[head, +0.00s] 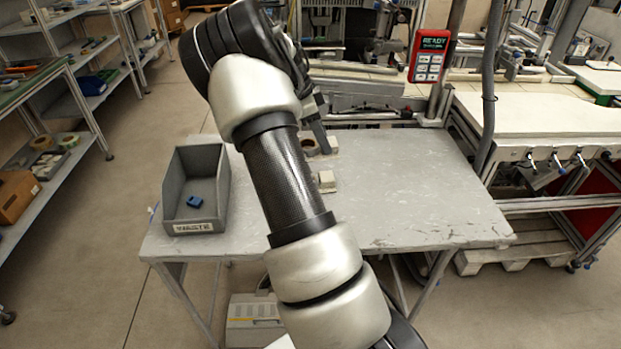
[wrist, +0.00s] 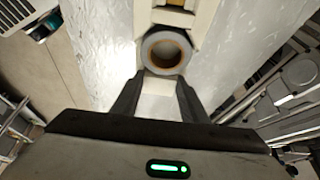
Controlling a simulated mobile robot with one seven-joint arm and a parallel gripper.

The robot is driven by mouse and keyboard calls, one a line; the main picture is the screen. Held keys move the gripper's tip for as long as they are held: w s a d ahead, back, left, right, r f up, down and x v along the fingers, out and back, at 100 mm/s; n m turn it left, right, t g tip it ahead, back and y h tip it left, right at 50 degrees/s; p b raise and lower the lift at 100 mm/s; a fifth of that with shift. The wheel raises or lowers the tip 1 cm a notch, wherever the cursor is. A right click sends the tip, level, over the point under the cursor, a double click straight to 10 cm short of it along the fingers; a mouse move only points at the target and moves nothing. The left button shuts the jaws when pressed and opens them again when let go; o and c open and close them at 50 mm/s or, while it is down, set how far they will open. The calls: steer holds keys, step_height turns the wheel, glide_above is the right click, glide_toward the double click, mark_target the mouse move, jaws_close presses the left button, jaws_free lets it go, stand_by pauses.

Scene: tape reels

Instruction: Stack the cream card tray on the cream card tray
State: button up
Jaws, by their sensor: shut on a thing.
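In the wrist view my gripper (wrist: 158,102) is shut on a cream card tray (wrist: 158,86), of which a pale strip shows between the fingers. Another cream card tray (wrist: 203,22) with a yellowish inside lies further up in that view. A grey tape reel (wrist: 166,51) with a brown core lies between the two trays in the picture; whether it touches either is unclear. In the head view a cream tray (head: 327,182) sits on the table just right of my arm. My gripper is mostly hidden there behind my arm, with one dark finger showing near the reel (head: 308,147).
A grey waste bin (head: 167,190) with a small blue piece (head: 195,202) inside stands at the table's left. The right half of the table (head: 420,190) is clear. A red handheld panel (head: 431,56) and machinery stand behind the table.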

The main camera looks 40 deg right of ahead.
step_height(320, 180, down, 10)
steer(key=shift+r+b, duration=0.15)
steer(key=shift+b, duration=0.15)
steer(key=o, duration=1.1)
steer(key=shift+o, duration=0.4)
